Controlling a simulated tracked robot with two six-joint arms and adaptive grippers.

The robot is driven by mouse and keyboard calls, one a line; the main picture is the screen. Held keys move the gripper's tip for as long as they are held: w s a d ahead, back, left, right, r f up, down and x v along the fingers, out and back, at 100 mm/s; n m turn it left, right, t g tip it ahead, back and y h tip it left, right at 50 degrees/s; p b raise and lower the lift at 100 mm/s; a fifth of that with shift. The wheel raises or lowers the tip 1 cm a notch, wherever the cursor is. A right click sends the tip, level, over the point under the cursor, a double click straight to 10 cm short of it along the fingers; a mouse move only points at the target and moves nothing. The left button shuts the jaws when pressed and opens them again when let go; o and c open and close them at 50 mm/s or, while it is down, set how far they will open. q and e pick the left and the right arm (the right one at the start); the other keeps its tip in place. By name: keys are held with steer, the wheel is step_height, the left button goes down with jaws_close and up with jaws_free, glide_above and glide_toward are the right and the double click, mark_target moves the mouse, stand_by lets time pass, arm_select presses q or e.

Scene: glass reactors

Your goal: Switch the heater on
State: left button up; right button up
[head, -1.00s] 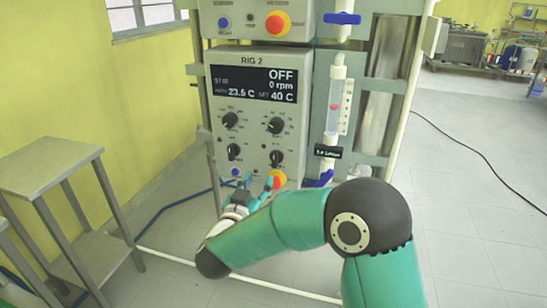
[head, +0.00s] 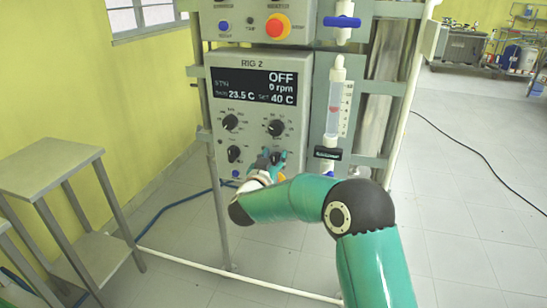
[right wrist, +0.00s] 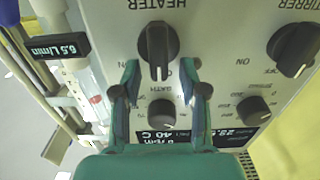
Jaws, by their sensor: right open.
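The heater knob (right wrist: 158,45) is a black rotary knob under the inverted "HEATER" label in the right wrist view. Its grip bar runs roughly up and down in that picture, with "ON" printed at its left. My right gripper (right wrist: 160,66) is open, its two fingers on either side of the knob's near end; I cannot tell whether they touch it. In the head view my right gripper (head: 272,157) covers most of the heater knob at the panel's lower right. The Rig 2 display (head: 255,87) reads OFF, 0 rpm, 23.5 C and set 40 C. My left gripper is out of view.
The stirrer knob (right wrist: 294,46) is beside the heater knob. Two smaller knobs (head: 231,122) (head: 276,127) sit above. A flowmeter tube (head: 335,105) with a black label stands right of the panel. A metal side table (head: 45,165) is at left; the floor at right is mostly clear.

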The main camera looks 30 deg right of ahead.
steer(key=shift+s+r, duration=0.1)
jaws_close()
steer(key=shift+s+d+m+b, duration=0.15)
steer(key=shift+s+m+b, duration=0.05)
steer(key=shift+m+b, duration=1)
steer(key=m+b, duration=0.4)
steer(key=b, duration=0.1)
steer(key=s+d+f+m+b, duration=0.1)
steer(key=m+b, duration=0.1)
steer(key=shift+m, duration=0.3)
steer(key=shift+s+m+b, duration=0.15)
steer(key=shift+m+b, duration=1.45)
steer(key=shift+d, duration=0.1)
